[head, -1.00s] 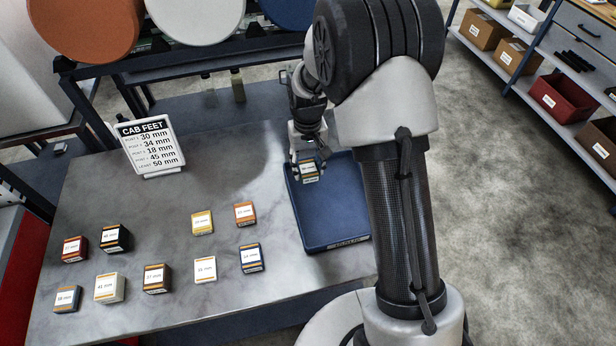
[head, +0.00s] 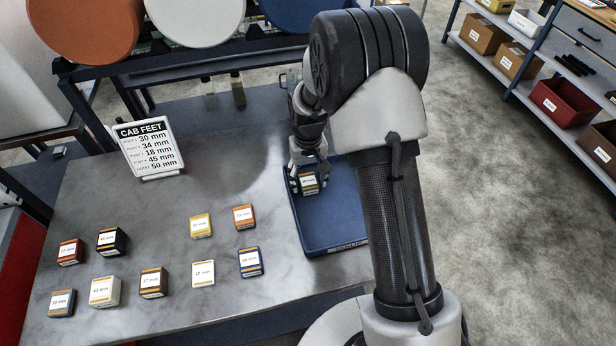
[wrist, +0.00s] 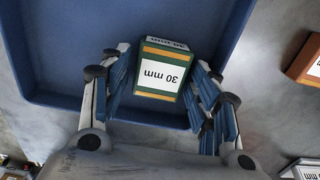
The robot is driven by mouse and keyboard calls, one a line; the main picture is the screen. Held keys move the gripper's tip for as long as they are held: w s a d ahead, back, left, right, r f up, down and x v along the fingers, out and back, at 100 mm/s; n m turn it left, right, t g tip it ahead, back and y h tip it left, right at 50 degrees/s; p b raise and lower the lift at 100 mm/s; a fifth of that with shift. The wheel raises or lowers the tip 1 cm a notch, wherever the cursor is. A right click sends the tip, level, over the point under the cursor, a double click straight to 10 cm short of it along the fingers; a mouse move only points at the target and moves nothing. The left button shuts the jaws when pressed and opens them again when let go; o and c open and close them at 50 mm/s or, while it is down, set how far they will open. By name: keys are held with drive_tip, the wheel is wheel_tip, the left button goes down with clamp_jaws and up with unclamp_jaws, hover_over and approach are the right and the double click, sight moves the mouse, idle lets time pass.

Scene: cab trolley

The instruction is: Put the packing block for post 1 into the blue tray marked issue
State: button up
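The packing block marked 30 mm (wrist: 161,75) is dark green with orange bands and a white label. It is at the far left part of the blue tray (head: 330,228), and it also shows in the head view (head: 309,183). It looks to be on the tray floor. My gripper (wrist: 160,80) has its fingers on both sides of the block, with gaps showing between pads and block, so it appears open around it. The gripper also shows in the head view (head: 307,175). The sign (head: 150,148) headed CAB FEET lists 30 mm on its top line.
Several other labelled blocks stand on the grey table left of the tray, the nearest an orange one (head: 244,217) and a blue one (head: 250,262). Two bottles (head: 238,92) stand behind the table. Shelves with bins (head: 563,100) are at the far right.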

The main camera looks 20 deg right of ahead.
drive_tip(key=shift+o, duration=0.4)
wheel_tip(320, 180, up, 12)
drive_tip(key=r+p, duration=0.1)
drive_tip(key=p, duration=0.3)
wheel_tip(320, 180, up, 7)
hover_over(308, 180)
drive_tip(key=s, duration=0.3)
drive_tip(key=s+r+t, duration=0.2)
drive_tip(key=s+r, duration=0.6)
drive_tip(key=s, duration=0.2)
drive_tip(key=s+r+t, duration=0.2)
drive_tip(key=s, duration=1.3)
drive_tip(key=shift+r+t, duration=0.3)
drive_tip(key=shift+r, duration=0.1)
